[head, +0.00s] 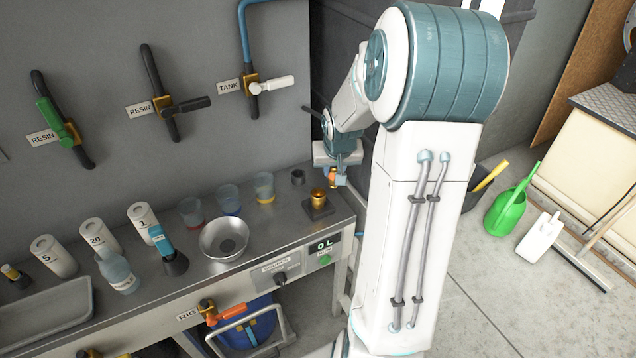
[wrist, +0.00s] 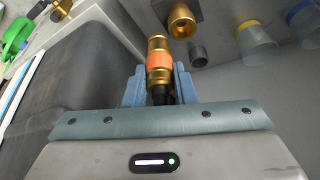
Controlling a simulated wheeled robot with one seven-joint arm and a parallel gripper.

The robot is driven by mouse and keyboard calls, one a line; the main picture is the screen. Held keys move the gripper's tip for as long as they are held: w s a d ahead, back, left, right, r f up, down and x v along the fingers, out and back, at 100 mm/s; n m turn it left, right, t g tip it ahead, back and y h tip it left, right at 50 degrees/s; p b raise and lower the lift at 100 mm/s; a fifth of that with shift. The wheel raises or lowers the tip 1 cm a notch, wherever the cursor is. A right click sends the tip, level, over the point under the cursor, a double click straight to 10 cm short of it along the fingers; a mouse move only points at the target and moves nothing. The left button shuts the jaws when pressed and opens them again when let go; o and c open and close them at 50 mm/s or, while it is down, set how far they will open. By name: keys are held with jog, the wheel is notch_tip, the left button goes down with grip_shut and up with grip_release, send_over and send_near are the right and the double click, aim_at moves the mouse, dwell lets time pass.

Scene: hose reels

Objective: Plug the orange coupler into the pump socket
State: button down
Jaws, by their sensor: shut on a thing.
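The orange coupler (wrist: 160,60) is brass with an orange band around its middle. My gripper (wrist: 159,76) is shut on it, with a blue-grey finger on each side. The coupler's brass end points away from the gripper. In the head view my gripper (head: 338,174) hangs over the right end of the bench, and the coupler (head: 332,177) shows only partly there. The brass pump socket (head: 318,196) stands upright on a dark square base just below. In the wrist view the socket (wrist: 182,22) lies beyond the coupler's tip, slightly right and apart from it.
A small dark ring (head: 298,177) stands behind the socket. Clear cups with coloured bases (head: 264,186) and a metal bowl (head: 224,238) stand further left on the bench. Wall valves (head: 255,85) hang above.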

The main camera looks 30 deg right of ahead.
jog(key=shift+w+a+f, duration=0.4)
jog(key=shift+w+f, duration=0.25)
jog(key=shift+f, duration=0.5)
jog(key=shift+w+a+f, duration=0.4)
jog(key=shift+w+f, duration=0.25)
jog(key=shift+f, duration=0.45)
jog(key=shift+w+a+f, duration=0.4)
jog(key=shift+w+f, duration=0.25)
jog(key=shift+f, duration=0.5)
jog(key=shift+f+b, duration=0.2)
jog(key=shift+b, duration=0.2)
jog(key=c, duration=1.2)
grip_release()
jog(key=shift+r, duration=0.1)
